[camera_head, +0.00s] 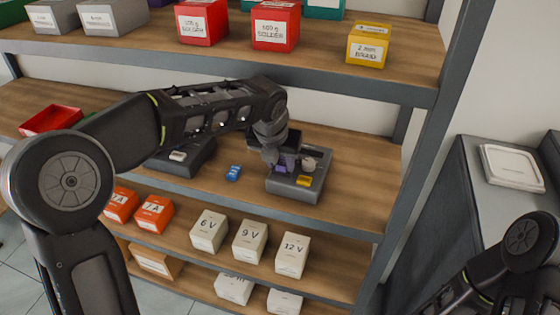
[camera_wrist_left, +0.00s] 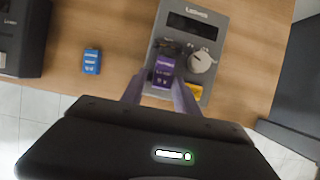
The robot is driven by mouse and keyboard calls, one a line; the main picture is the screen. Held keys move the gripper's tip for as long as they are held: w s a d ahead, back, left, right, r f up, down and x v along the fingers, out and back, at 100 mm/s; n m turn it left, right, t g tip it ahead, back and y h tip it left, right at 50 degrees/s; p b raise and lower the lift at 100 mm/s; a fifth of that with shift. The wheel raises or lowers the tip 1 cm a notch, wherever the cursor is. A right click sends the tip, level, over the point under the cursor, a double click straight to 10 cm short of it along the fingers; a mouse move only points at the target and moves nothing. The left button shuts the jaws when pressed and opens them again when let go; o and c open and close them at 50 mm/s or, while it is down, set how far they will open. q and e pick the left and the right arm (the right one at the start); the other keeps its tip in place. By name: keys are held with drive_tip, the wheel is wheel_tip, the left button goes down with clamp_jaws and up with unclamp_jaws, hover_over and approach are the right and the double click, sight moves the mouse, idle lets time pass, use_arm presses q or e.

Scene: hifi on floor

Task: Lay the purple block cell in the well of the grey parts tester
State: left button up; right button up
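The purple block cell (camera_wrist_left: 164,70) is between the fingertips of my left gripper (camera_wrist_left: 160,82), which looks shut on it. In the head view the left gripper (camera_head: 277,160) points down over the grey parts tester (camera_head: 291,190), with the purple block (camera_head: 284,168) beneath it, partly hidden. In the wrist view the tester (camera_wrist_left: 222,27) has a dark display, a round pale knob and a yellow piece; the block is over its middle. The well is covered, and I cannot tell whether the block touches it. My right arm shows at the lower right; its gripper is out of view.
A blue block (camera_head: 233,173) lies on the shelf left of the tester. A dark device (camera_head: 184,158) stands farther left, and a red tray (camera_head: 50,119) at the far left. The upper shelf (camera_head: 330,75) with boxes overhangs behind. A grey post bounds the right side.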

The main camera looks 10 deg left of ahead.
use_arm(q)
drive_tip(key=v, duration=0.7)
drive_tip(key=shift+d, duration=0.15)
drive_tip(key=shift+s+r, duration=0.1)
idle(1.4)
